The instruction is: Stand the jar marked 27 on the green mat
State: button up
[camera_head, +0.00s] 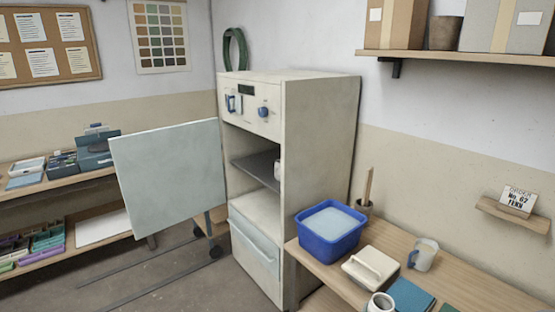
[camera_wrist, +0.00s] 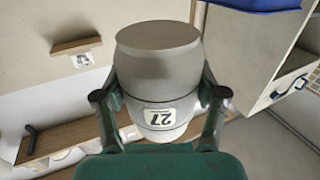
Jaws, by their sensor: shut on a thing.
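The jar marked 27 (camera_wrist: 158,75) is pale grey and fills the middle of the wrist view. Its label is upside down there, as are the wall shelves, so the jar looks roughly upright. My gripper (camera_wrist: 160,93) is shut on it, one finger on each side. My gripper does not show in the head view. A green mat (camera_head: 448,308) shows only as a corner at the bottom edge of the head view, beside a teal-blue mat (camera_head: 412,295). A pale open-mouthed jar (camera_head: 380,304) is cut off there; I cannot tell if it is the held one.
On the wooden table (camera_head: 480,288) stand a blue tub (camera_head: 330,241), a lidded white box (camera_head: 370,268), a pale mug (camera_head: 423,255) and a pot with a stick (camera_head: 363,207). A tall open kiln cabinet (camera_head: 325,130) is left of it. A wall shelf (camera_head: 513,214) holds a card.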

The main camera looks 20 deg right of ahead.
jog(key=w+a+n+t+y, duration=0.2)
jog(key=a+n+y, duration=0.15)
jog(key=a, duration=0.85)
jog(key=w+a+n+t+y, duration=0.15)
jog(key=a+y, duration=0.25)
jog(key=a, duration=0.8)
jog(key=s+f+n+y, duration=0.2)
jog(key=s+f, duration=0.2)
jog(key=f, duration=0.4)
jog(key=s+f+n+t+y, duration=0.1)
jog(key=s+f+y, duration=0.2)
jog(key=f, duration=0.6)
jog(key=shift+s+a+n, duration=0.4)
jog(key=shift+s, duration=0.2)
jog(key=shift+r+t, duration=0.1)
jog(key=shift+t, duration=0.15)
